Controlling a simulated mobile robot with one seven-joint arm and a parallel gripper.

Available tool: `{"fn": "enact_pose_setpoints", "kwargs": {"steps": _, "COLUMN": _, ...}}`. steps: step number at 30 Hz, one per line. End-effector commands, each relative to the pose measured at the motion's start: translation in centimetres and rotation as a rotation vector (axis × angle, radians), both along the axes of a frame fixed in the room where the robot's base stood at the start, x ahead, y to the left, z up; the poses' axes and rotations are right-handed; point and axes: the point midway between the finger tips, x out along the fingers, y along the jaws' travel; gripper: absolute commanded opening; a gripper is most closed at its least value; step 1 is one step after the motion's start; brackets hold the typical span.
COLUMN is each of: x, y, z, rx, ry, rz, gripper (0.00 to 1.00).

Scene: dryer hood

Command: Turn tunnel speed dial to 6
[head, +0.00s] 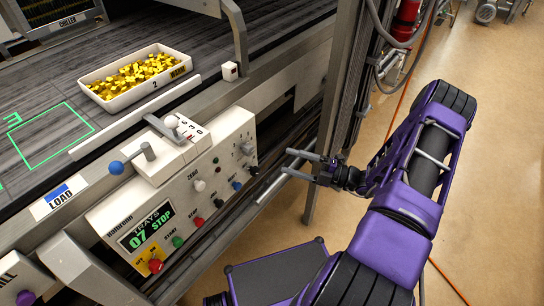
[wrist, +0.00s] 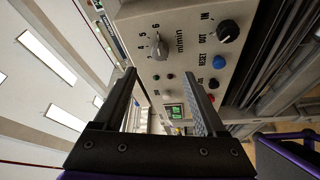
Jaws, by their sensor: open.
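The tunnel speed dial is a grey knob (wrist: 158,50) marked m/min in the wrist view, with numbers including 5 and 6 around its upper side. Its pointer is too small to read. It is on the white control panel (wrist: 185,15). In the head view, the panel (head: 120,211) stands left of my gripper (head: 285,161), and the dial is too small to make out clearly. My gripper is open and empty, with its fingers reaching toward the panel's right end. In the wrist view, the dial shows between and beyond the fingertips (wrist: 159,70), apart from them.
A black knob (wrist: 229,31) and a blue button (wrist: 218,62) sit right of the dial in the wrist view. A blue-ended lever (head: 117,168) projects from the panel's top left. A metal post (head: 335,100) stands behind my gripper.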

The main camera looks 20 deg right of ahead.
Motion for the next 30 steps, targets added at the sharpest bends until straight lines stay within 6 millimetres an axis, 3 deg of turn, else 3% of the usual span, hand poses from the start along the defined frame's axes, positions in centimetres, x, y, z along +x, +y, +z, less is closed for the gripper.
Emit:
{"fn": "enact_pose_setpoints", "kwargs": {"steps": 3, "x": -1.4, "y": -2.1, "z": -0.3, "rx": -0.001, "ry": 0.0, "rz": -0.003, "gripper": 0.73}}
{"fn": "enact_pose_setpoints", "kwargs": {"steps": 10, "x": -2.8, "y": -4.1, "z": -0.5, "rx": 0.001, "ry": 0.0, "rz": -0.001, "gripper": 0.73}}
{"fn": "enact_pose_setpoints", "kwargs": {"steps": 30, "x": -2.9, "y": -3.9, "z": -0.9, "rx": -0.047, "ry": -0.004, "rz": 0.035, "gripper": 0.73}}
